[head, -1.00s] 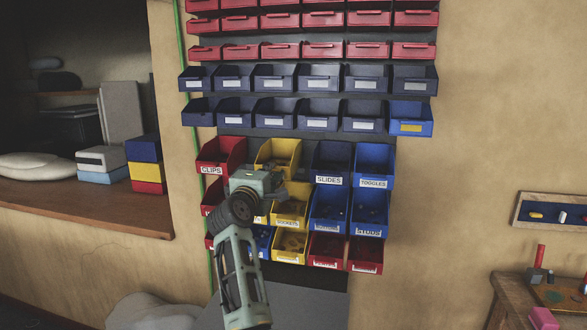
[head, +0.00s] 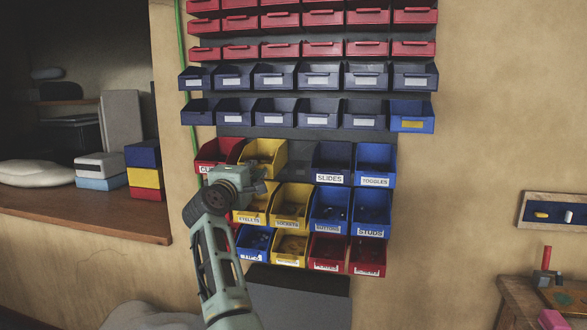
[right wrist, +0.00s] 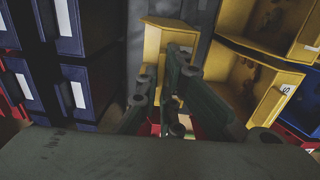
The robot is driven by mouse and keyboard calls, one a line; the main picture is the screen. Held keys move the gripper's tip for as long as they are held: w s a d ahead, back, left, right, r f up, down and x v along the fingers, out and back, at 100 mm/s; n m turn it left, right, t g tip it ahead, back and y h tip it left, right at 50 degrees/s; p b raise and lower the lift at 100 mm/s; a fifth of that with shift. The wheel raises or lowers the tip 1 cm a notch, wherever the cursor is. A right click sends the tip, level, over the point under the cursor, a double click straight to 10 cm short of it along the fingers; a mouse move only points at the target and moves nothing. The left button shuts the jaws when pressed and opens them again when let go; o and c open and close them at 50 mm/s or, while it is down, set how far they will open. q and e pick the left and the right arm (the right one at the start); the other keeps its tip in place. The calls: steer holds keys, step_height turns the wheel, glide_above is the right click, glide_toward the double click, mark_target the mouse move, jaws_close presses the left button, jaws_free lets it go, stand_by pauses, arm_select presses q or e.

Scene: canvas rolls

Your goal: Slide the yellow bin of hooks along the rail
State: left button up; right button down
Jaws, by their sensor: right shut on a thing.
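The yellow bin (head: 266,148) hangs in the top row of the larger bins, right beside the red CLIPS bin (head: 208,153). My right gripper (head: 258,181) is at its front and covers its label. In the right wrist view the yellow bin (right wrist: 160,45) is at the fingertips (right wrist: 172,75), which are shut on its front part. The rail behind is dark, and a bare stretch (head: 300,155) of it shows between the yellow bin and the blue SLIDES bin (head: 331,160). My left gripper is not in view.
More yellow bins (head: 292,205) hang just below, with blue and red ones around. Dark blue bins (head: 318,115) hang above. A shelf with boxes (head: 144,178) is at the left, and a small wooden table (head: 515,295) at the lower right.

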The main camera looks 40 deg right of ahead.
steer(key=shift+w+a+b, duration=0.7)
steer(key=shift+w+a, duration=0.15)
steer(key=shift+w, duration=0.1)
steer(key=shift+r+b, duration=0.1)
steer(key=shift+b, duration=0.25)
steer(key=c, duration=1.8)
jaws_free()
steer(key=shift+c, duration=0.2)
